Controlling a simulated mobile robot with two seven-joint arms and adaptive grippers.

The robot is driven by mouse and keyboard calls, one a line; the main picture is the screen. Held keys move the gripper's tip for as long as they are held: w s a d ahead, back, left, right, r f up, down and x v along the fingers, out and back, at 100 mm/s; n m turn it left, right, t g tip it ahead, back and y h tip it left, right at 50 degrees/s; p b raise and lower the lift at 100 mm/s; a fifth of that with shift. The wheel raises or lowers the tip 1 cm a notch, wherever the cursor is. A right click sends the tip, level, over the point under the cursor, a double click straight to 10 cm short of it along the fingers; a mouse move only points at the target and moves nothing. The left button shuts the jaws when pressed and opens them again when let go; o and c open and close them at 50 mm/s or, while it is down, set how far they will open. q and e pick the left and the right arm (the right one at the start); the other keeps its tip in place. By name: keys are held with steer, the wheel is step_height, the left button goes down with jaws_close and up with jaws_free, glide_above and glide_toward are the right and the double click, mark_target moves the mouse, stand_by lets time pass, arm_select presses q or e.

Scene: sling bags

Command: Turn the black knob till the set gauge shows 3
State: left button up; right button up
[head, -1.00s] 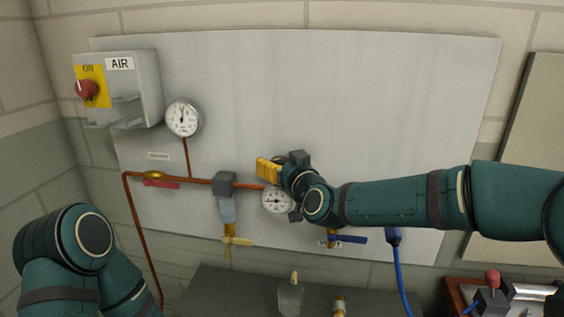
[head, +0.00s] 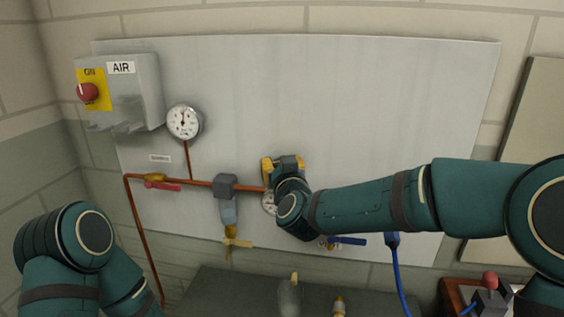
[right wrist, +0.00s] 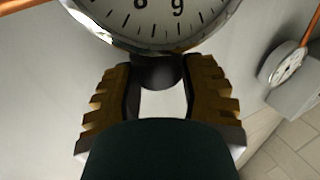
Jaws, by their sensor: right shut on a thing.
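The black knob (right wrist: 155,72) sits between the two yellow-padded fingers of my right gripper (right wrist: 158,98) in the right wrist view; the gripper is shut on it. In the head view this gripper (head: 283,163) is at the panel, and its wrist hides the knob. The set gauge (head: 268,203) is mostly covered by my right wrist. In the right wrist view only part of its dial (right wrist: 155,18) shows, with the numerals 8 and 9; I see no needle there, so the reading cannot be told. My left arm is at lower left, its gripper out of view.
A second gauge (head: 184,122) stands on the copper pipe (head: 130,215). The AIR box (head: 140,88) with a red knob (head: 88,92) is at upper left. A red-handled valve (head: 160,186), a filter (head: 229,210) and a blue handle (head: 348,241) are nearby. The upper panel (head: 340,100) is clear.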

steer(key=m+h+p, duration=0.1)
steer(key=h, duration=0.1)
steer(key=m+h+p, duration=0.1)
steer(key=m+h, duration=0.1)
steer(key=h, duration=0.1)
steer(key=m+h+p, duration=0.1)
steer(key=m+h, duration=0.1)
steer(key=h, duration=0.1)
steer(key=shift+a+r+p, duration=0.15)
steer(key=shift+a+p, duration=0.2)
arm_select(q)
step_height(320, 180, up, 6)
steer(key=w+p, duration=0.1)
steer(key=shift+w+a+t+p, duration=0.2)
steer(key=shift+w+t+p, duration=0.1)
arm_select(e)
steer(key=shift+m+g+h, duration=0.9)
steer(key=shift+m+h, duration=0.3)
steer(key=shift+h, duration=0.5)
arm_select(q)
steer(key=shift+f, duration=0.1)
arm_select(e)
steer(key=o, duration=1.2)
steer(key=shift+w, duration=0.1)
steer(key=v, duration=1.2)
